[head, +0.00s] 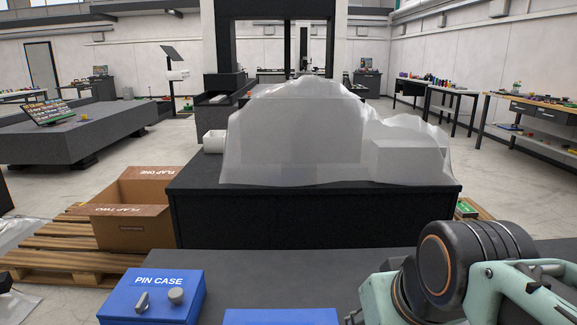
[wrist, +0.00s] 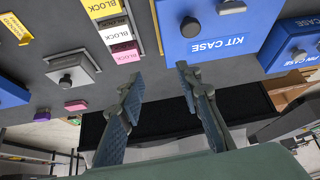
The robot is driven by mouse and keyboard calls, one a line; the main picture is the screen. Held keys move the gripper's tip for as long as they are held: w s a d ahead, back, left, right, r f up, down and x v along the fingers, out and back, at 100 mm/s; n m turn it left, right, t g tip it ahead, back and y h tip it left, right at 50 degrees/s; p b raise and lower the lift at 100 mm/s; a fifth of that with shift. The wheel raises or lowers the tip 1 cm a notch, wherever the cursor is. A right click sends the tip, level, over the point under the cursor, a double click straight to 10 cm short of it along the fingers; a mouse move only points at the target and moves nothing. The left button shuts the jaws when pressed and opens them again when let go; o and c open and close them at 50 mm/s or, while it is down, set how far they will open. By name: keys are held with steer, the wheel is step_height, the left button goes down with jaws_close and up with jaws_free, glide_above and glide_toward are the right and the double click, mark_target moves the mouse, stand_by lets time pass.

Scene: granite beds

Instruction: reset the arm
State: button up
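My arm (head: 455,270) is folded at the lower right of the head view, and its gripper end is out of that view. In the wrist view my gripper (wrist: 160,85) is open, its two fingers apart with nothing between them. The fingers are over the dark granite bed. A blue kit case (wrist: 215,35) with a grey knob lies past the right fingertip, its label upside down. Yellow, white and pink block pieces (wrist: 118,33) lie past the left fingertip, apart from it.
A blue pin case (head: 155,296) sits on the near granite bed. Behind it a translucent sheet (head: 290,130) drapes over shapes on a black granite bed (head: 320,215). An open cardboard box (head: 120,225) stands on a pallet (head: 60,260) at left. A grey case (wrist: 72,68) shows in the wrist view.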

steer(key=s+f+m, duration=0.1)
steer(key=s+f, duration=0.2)
step_height(320, 180, up, 39)
steer(key=p, duration=3.8)
steer(key=shift+d+g+h, duration=0.3)
steer(key=shift+w, duration=0.1)
steer(key=shift+c, duration=0.7)
